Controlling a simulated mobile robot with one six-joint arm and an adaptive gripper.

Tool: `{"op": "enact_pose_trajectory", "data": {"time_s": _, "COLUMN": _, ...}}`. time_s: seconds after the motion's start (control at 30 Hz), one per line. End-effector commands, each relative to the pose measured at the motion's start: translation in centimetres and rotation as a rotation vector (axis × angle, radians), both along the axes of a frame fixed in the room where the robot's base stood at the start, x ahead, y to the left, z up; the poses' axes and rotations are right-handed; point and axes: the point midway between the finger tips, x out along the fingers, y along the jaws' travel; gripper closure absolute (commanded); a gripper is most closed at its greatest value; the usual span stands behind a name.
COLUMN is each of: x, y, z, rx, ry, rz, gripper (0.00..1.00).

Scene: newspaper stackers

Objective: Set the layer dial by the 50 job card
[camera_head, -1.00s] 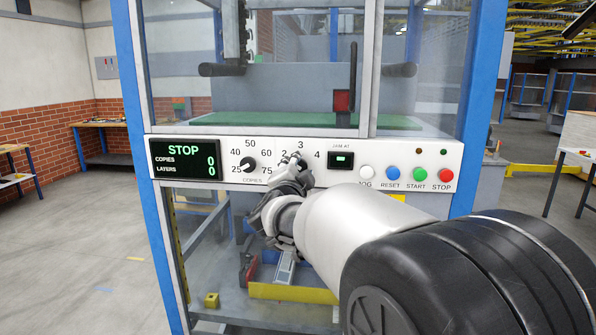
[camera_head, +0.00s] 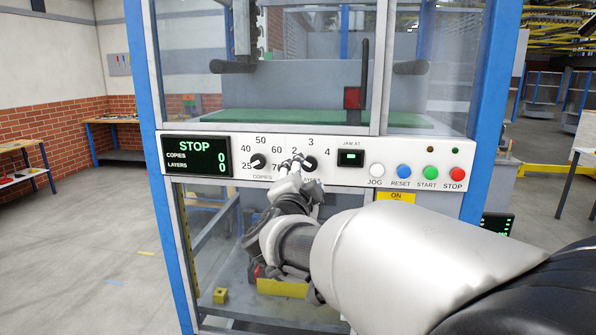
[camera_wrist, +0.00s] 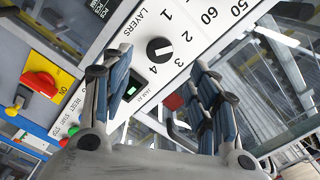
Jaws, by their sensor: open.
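The layer dial (camera_head: 310,163) is a black round knob on the white control panel (camera_head: 345,180), with the numbers 1 to 4 around it. The dial also shows in the wrist view (camera_wrist: 160,50), with a white pointer line whose exact setting I cannot tell. My gripper (camera_head: 291,163) is at the panel, just left of the dial in the head view, partly covering the labels there. In the wrist view my open gripper (camera_wrist: 160,62) has its fingers either side of the dial, which appears beyond the tips. I cannot tell any contact. No 50 job card is identifiable.
The copies dial (camera_head: 259,161) is close to the left of my gripper. A display (camera_head: 197,156) reads STOP, copies 0, layers 0. The jog, reset, start and red stop (camera_head: 457,174) buttons are to the right. Clear panels and blue posts frame the machine.

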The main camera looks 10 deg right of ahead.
Motion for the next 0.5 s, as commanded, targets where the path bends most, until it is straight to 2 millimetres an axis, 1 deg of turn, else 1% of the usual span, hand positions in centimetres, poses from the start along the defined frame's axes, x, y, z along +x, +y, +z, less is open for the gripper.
{"op": "enact_pose_trajectory", "data": {"time_s": 0.03, "x": -1.0, "y": 0.4, "z": 0.1, "rx": 0.000, "ry": -0.002, "rz": 0.003, "gripper": 0.45}}
{"op": "enact_pose_trajectory", "data": {"time_s": 0.1, "x": -2.1, "y": 0.8, "z": 0.1, "rx": 0.001, "ry": -0.001, "rz": 0.003, "gripper": 0.45}}
{"op": "enact_pose_trajectory", "data": {"time_s": 0.2, "x": -3.4, "y": 1.2, "z": 0.1, "rx": 0.000, "ry": -0.001, "rz": 0.002, "gripper": 0.45}}
{"op": "enact_pose_trajectory", "data": {"time_s": 0.33, "x": -4.2, "y": 1.4, "z": 0.0, "rx": -0.001, "ry": 0.000, "rz": 0.000, "gripper": 0.45}}
{"op": "enact_pose_trajectory", "data": {"time_s": 0.5, "x": -4.3, "y": 1.4, "z": 0.0, "rx": 0.000, "ry": 0.000, "rz": -0.001, "gripper": 0.45}}
